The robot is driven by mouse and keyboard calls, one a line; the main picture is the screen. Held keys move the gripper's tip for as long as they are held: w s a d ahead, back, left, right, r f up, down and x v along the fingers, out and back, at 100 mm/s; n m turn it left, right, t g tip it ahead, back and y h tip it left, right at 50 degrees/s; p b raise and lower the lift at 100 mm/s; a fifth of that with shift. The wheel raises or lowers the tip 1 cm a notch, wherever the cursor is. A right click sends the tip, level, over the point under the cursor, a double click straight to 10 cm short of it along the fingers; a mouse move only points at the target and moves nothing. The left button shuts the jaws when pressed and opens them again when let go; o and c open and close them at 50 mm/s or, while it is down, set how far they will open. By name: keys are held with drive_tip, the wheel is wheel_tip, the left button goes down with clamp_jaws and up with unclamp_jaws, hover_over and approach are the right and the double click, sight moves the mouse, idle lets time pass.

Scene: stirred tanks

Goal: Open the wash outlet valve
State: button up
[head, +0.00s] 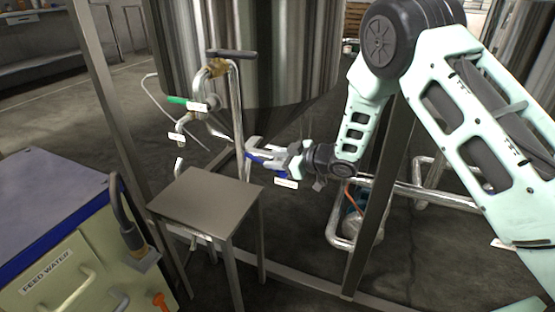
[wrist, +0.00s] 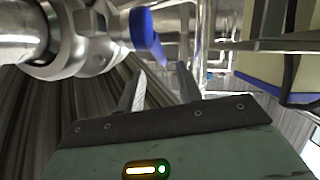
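A valve with a blue lever handle (wrist: 146,32) sits on a steel pipe fitting (wrist: 75,40) in the wrist view. In the head view the blue handle (head: 268,161) shows beside my gripper (head: 252,150), partly hidden by it. My gripper is open, with its two fingers apart (wrist: 161,75) in the wrist view. The lower end of the blue handle appears between or just beyond the fingertips; contact cannot be told. A white tag (head: 286,183) hangs near the blue handle, its text too small to read.
A steel tank (head: 250,50) stands behind. A green-handled valve (head: 180,100) and tagged pipes are at left. A small metal table (head: 205,200) stands below my gripper's left. A feed water cabinet (head: 60,250) is at front left. A frame post (head: 375,210) stands right of my gripper.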

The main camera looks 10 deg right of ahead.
sight(261, 162)
drive_tip(key=shift+c, duration=0.5)
drive_tip(key=r+p, duration=0.1)
drive_tip(key=s+r+p, duration=0.1)
drive_tip(key=r, duration=0.1)
drive_tip(key=shift+s+d+r+h, duration=0.2)
drive_tip(key=shift+h, duration=0.2)
clamp_jaws()
drive_tip(key=shift+g+h, duration=0.3)
drive_tip(key=shift+g, duration=0.1)
drive_tip(key=shift+r+b+x, duration=0.2)
drive_tip(key=shift+b+x, duration=1.35)
drive_tip(key=shift+x, duration=1.9)
drive_tip(key=shift+w, duration=0.1)
drive_tip(key=shift+r+p, duration=0.15)
drive_tip(key=shift+p, duration=0.25)
